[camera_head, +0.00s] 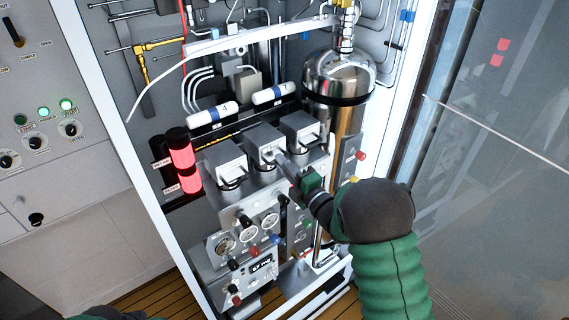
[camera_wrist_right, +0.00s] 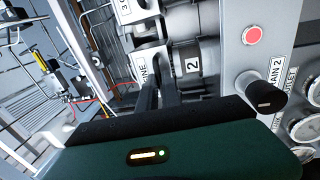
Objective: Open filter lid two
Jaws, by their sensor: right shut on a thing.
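Three silver filter housings with square pale lids stand in a row on the panel. Filter lid two (camera_head: 265,141) is the middle one in the head view. My right gripper (camera_head: 282,158) reaches it from the lower right and is shut on its front edge. In the right wrist view my two dark fingers (camera_wrist_right: 158,92) meet the pale lid part (camera_wrist_right: 149,56) beside the cylinder labelled 2 (camera_wrist_right: 192,65). The fingers hide part of the grip. The lid looks down on its housing. My left gripper is not in view.
Neighbouring lids, left (camera_head: 224,158) and right (camera_head: 300,125), sit close on both sides. A steel tank (camera_head: 339,78) stands behind right. Below are gauges (camera_head: 271,220) and knobs; a black knob (camera_wrist_right: 262,91) and red button (camera_wrist_right: 254,36) are near the wrist. Red lit cylinders (camera_head: 181,152) stand left.

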